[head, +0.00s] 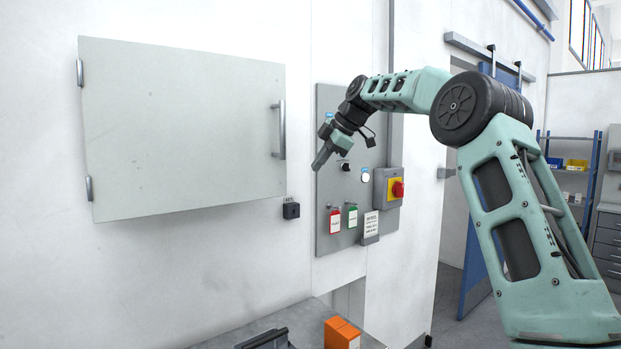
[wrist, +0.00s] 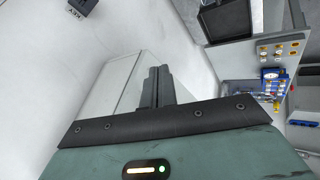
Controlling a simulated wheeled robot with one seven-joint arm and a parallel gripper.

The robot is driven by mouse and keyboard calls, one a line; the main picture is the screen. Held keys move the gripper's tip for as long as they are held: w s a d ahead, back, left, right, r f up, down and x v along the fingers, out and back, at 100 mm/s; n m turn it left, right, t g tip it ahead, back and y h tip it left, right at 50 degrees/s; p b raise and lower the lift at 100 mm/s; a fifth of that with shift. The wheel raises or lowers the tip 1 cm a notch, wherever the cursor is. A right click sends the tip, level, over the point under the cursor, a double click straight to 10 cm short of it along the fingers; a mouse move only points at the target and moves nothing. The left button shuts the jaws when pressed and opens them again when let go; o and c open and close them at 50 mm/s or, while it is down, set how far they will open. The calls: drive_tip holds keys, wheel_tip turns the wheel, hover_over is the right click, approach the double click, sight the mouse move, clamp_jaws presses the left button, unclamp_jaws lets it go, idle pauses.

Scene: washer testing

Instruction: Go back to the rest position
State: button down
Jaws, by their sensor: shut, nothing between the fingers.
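My gripper (head: 320,160) is in the middle of the head view, at the end of my raised arm, pointing down and to the left. It is in front of the grey control panel (head: 328,102) and to the right of the white cabinet door (head: 180,130). In the wrist view my gripper's fingers (wrist: 157,82) are together, with nothing between them. It touches nothing that I can make out.
The cabinet door has a vertical handle (head: 281,130). A red switch on a yellow plate (head: 396,189), a red tag (head: 335,221) and a green tag (head: 352,217) are on the panel. A small black box (head: 291,210) is on the wall.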

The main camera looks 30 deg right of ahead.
drive_tip(key=s+a+f+m+g+b, duration=0.1)
drive_tip(key=s+a+f, duration=0.15)
drive_tip(key=a, duration=0.45)
drive_tip(key=s+a+f+g, duration=0.1)
drive_tip(key=a+f, duration=0.2)
drive_tip(key=a, duration=0.4)
drive_tip(key=s+a+f+m+g+b, duration=0.1)
drive_tip(key=s+a+f, duration=0.15)
drive_tip(key=a, duration=0.45)
drive_tip(key=s+a+f+m+g+b, duration=0.1)
drive_tip(key=s+a+f+g, duration=0.1)
drive_tip(key=s+a+f, duration=0.8)
drive_tip(key=s+f+m+h+b, duration=0.1)
drive_tip(key=s+f, duration=0.4)
drive_tip(key=s, duration=0.4)
drive_tip(key=s+a+f+m+h+b, duration=0.1)
drive_tip(key=s+f, duration=0.4)
drive_tip(key=s, duration=0.5)
drive_tip(key=s+a+f+m+g+h, duration=0.1)
drive_tip(key=s+f, duration=0.4)
drive_tip(key=s, duration=0.5)
drive_tip(key=shift+a+m+b, duration=0.25)
drive_tip(key=shift+m+b, duration=0.15)
drive_tip(key=shift+m, duration=0.2)
